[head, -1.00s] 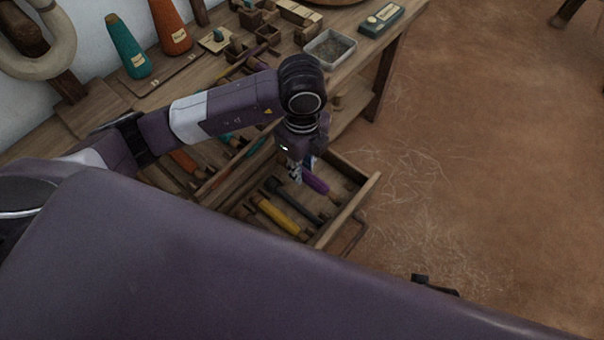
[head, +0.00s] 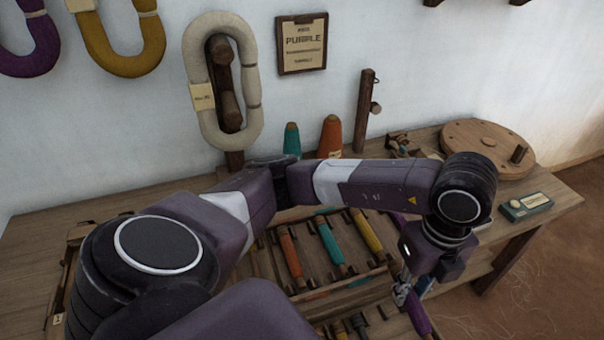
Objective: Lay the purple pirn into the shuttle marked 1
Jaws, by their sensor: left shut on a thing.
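My left gripper (head: 408,294) is shut on the purple pirn (head: 418,319) at the lower right of the head view. The pirn hangs tilted below the fingers, and its lower end is near the bottom edge of the picture. It is over or close to the drawer area, but its height is hard to tell. My left arm covers much of the bench. My right gripper is not in view.
A wooden rack holds an orange pirn (head: 291,258), a teal pirn (head: 330,246) and a yellow pirn (head: 367,234). Behind stand a teal cone (head: 291,140) and an orange cone (head: 330,137). A sign (head: 302,44) reading "PURPLE" hangs on the wall. Floor is open at right.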

